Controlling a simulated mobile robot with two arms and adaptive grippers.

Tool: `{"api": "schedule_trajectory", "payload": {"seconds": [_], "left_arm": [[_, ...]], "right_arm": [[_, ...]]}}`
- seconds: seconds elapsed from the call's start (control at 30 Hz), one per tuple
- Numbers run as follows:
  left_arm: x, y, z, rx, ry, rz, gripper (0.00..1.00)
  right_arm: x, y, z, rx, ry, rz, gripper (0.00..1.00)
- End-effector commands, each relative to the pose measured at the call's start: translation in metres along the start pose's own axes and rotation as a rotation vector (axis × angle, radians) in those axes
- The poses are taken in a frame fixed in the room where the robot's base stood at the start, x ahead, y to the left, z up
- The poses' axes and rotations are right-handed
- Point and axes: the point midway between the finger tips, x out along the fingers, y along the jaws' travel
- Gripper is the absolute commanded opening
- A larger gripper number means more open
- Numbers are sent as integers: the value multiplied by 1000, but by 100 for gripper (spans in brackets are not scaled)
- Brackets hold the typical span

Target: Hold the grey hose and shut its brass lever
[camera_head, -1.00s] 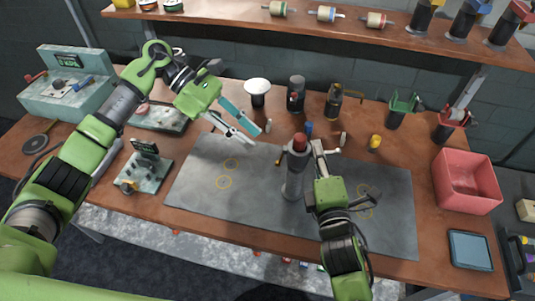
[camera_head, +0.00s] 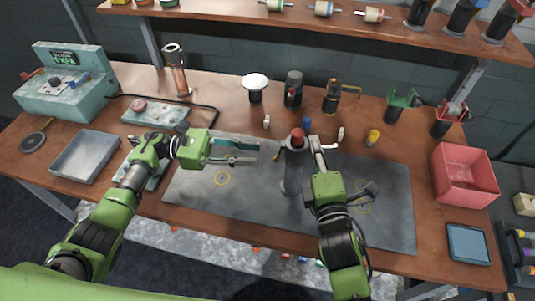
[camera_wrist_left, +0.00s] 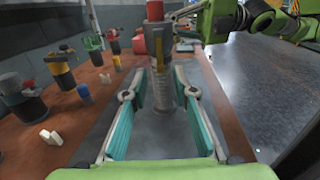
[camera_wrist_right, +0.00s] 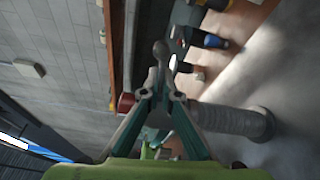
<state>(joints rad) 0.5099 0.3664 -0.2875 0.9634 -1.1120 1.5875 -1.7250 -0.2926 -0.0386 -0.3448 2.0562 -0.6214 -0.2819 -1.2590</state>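The grey hose (camera_head: 291,178) stands upright on the grey mat, with a red cap (camera_head: 297,133) on top. Its small brass lever (camera_head: 277,155) is on the side facing my left gripper, and it also shows in the left wrist view (camera_wrist_left: 161,58). My left gripper (camera_head: 258,151) is open and empty, pointing at the hose with a short gap before the lever.
The grey mat (camera_head: 390,215) is mostly clear. Behind the hose stand small pegs, a blue piece (camera_head: 306,124) and several dark-bodied fittings (camera_head: 293,90). A red bin (camera_head: 465,178) is at the right, a metal tray (camera_head: 85,158) at the left. A shelf (camera_head: 390,35) runs overhead.

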Motion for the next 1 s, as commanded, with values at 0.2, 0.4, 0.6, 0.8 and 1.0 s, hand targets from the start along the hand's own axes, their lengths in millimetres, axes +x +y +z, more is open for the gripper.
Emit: {"api": "schedule_trajectory", "payload": {"seconds": [0.2,0.4,0.6,0.8,1.0], "left_arm": [[37,0,0,-1,0,-2,26],[51,0,0,-1,1,0,26],[53,0,0,-1,2,0,26],[53,0,0,-1,2,-1,0],[53,0,-1,-2,-1,-1,0]], "right_arm": [[0,-1,0,-1,0,-3,0],[0,-1,0,-1,0,-3,0],[0,-1,0,-1,0,-3,0],[0,-1,0,-1,0,-3,0],[0,-1,0,-1,0,-3,0]]}}
